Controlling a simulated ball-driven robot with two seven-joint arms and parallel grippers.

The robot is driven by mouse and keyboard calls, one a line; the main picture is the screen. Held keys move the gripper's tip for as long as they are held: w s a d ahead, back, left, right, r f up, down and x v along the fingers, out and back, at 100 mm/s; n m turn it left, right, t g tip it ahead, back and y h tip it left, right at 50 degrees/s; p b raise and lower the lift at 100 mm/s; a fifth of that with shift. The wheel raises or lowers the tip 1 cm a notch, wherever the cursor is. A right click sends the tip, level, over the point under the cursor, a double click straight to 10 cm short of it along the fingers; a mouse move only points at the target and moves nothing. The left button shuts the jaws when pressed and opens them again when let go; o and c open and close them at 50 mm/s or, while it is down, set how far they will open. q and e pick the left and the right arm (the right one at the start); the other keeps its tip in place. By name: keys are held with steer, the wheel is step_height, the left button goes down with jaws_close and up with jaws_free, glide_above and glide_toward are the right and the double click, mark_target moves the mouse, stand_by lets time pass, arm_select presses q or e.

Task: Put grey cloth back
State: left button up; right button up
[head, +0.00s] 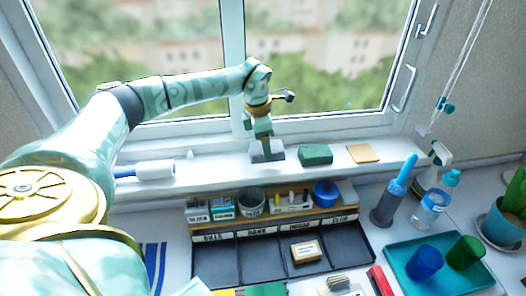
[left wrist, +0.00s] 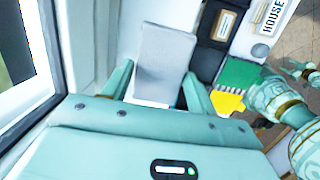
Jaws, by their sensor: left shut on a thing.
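The grey cloth (head: 267,152) is a small flat grey block at the windowsill, left of a dark green folded piece. My left gripper (head: 262,136) is above it, pointing down, and is shut on it. In the left wrist view the grey cloth (left wrist: 163,60) stands out between the two fingers (left wrist: 158,90) of my left gripper. I cannot tell whether the cloth touches the sill.
The dark green piece (head: 316,154) and a tan square (head: 362,153) lie along the sill. A white roller (head: 155,169) lies at the left. Below are a labelled black organiser (head: 233,262), a blue-capped bottle (head: 430,208) and a teal tray (head: 480,277) with cups. The window stands behind.

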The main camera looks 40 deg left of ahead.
mark_target(262, 152)
arm_select(q)
steer(key=shift+a+f, duration=0.3)
steer(key=shift+f, duration=0.1)
steer(key=f, duration=0.1)
steer(key=f+b, duration=0.1)
steer(key=f, duration=0.1)
steer(key=shift+a+f, duration=0.2)
steer(key=shift+f, duration=0.1)
steer(key=shift+r, duration=0.1)
steer(key=o, duration=0.9)
steer(key=r+p, duration=0.1)
steer(key=r, duration=0.3)
steer(key=s+r, duration=0.1)
steer(key=r, duration=0.3)
steer(key=a+r+p, duration=0.1)
steer(key=r, duration=0.3)
steer(key=shift+s+p, duration=0.15)
steer(key=shift+p, duration=0.2)
